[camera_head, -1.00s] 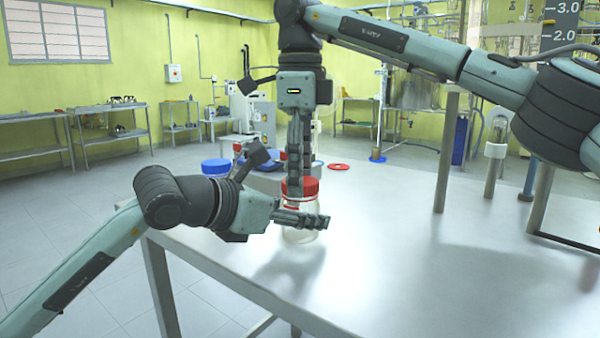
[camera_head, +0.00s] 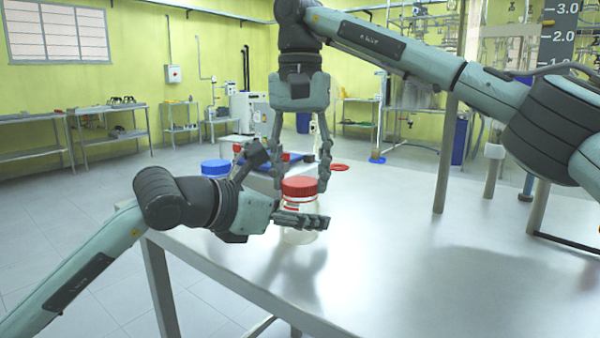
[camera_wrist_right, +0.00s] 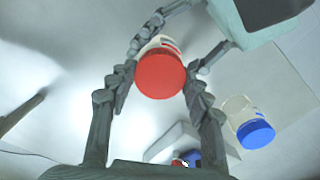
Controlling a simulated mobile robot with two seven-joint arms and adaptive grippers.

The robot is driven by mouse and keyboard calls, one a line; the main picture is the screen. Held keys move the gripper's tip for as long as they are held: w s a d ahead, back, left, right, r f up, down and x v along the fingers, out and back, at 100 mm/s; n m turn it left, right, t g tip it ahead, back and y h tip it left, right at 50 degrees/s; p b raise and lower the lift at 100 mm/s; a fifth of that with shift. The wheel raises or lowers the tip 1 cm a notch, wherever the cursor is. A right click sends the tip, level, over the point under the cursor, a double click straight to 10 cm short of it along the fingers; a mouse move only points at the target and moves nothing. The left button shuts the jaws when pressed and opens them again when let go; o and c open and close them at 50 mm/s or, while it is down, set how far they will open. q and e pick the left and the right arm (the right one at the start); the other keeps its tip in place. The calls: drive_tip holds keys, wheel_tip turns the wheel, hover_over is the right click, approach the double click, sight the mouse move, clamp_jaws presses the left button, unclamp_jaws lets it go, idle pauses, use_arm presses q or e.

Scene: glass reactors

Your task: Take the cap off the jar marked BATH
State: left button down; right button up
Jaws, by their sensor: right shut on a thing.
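A clear jar (camera_head: 298,236) with a red cap (camera_head: 300,187) stands upright near the table's left edge; its marking is too small to read. My right gripper (camera_head: 299,180) comes down from above, its fingers shut on opposite sides of the red cap. The right wrist view shows the cap (camera_wrist_right: 160,75) between these fingers, on the jar. My left gripper (camera_head: 302,220) reaches in from the left, low on the jar; its fingers lie on both sides of the body, closed on it. The left gripper hides part of the jar.
A second jar with a blue cap (camera_head: 215,167) stands to the left behind my left wrist; it also shows in the right wrist view (camera_wrist_right: 255,133). A red disc (camera_head: 340,167) lies farther back. The metal table (camera_head: 440,270) is bare on the right.

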sight(300, 180)
drive_tip(key=shift+r, duration=0.1)
idle(0.3)
drive_tip(key=shift+r, duration=1)
drive_tip(key=shift+r, duration=2)
use_arm(q)
drive_tip(key=c, duration=0.5)
unclamp_jaws()
drive_tip(key=shift+c, duration=0.2)
drive_tip(key=v, duration=1.2)
drive_tip(key=shift+a, duration=0.1)
